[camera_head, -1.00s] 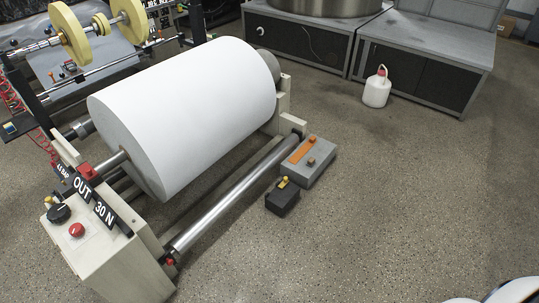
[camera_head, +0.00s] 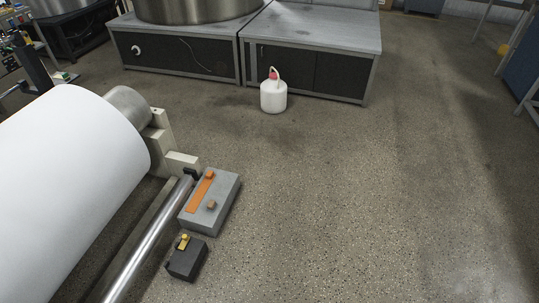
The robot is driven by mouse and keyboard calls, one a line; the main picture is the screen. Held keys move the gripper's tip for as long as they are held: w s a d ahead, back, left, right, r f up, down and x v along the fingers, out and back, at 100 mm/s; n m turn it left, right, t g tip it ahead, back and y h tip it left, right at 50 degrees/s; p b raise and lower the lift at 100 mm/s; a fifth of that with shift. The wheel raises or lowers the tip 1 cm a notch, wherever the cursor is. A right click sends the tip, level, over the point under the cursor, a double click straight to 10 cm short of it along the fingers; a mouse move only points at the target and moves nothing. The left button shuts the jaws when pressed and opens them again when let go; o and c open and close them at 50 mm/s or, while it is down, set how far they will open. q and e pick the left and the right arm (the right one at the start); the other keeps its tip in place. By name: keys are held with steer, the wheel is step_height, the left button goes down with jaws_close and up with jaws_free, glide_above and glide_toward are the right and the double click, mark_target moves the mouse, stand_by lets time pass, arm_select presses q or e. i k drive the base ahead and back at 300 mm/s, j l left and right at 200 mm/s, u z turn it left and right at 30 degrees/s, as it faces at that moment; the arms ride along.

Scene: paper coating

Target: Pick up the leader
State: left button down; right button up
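No object is clearly marked as the leader. An orange strip (camera_head: 199,194) with a raised orange end lies on top of a low grey block (camera_head: 226,198), with a small brown knob (camera_head: 211,205) beside it. The block stands on the floor at the end of the roll stand. A large white paper roll (camera_head: 65,185) fills the left side, cut off by the picture edge. I cannot make out a loose paper end on it. Neither of my grippers is in view.
A small black box (camera_head: 187,262) with a yellow top piece stands in front of the grey block. A metal roller (camera_head: 150,245) runs beside the paper roll. A white jug (camera_head: 273,97) stands near the grey cabinets (camera_head: 310,45). The floor at right is clear.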

mark_target(197, 198)
steer(key=i+l+z, duration=0.25)
steer(key=i, duration=0.5)
steer(key=i+l+z, duration=0.25)
steer(key=i, duration=0.55)
steer(key=i+u, duration=0.5)
steer(key=i+l+u, duration=0.1)
steer(key=i+u, duration=0.15)
steer(key=u, duration=0.25)
steer(key=i+l+u, duration=0.25)
steer(key=u, duration=0.25)
steer(key=i+l, duration=0.05)
steer(key=i, duration=0.05)
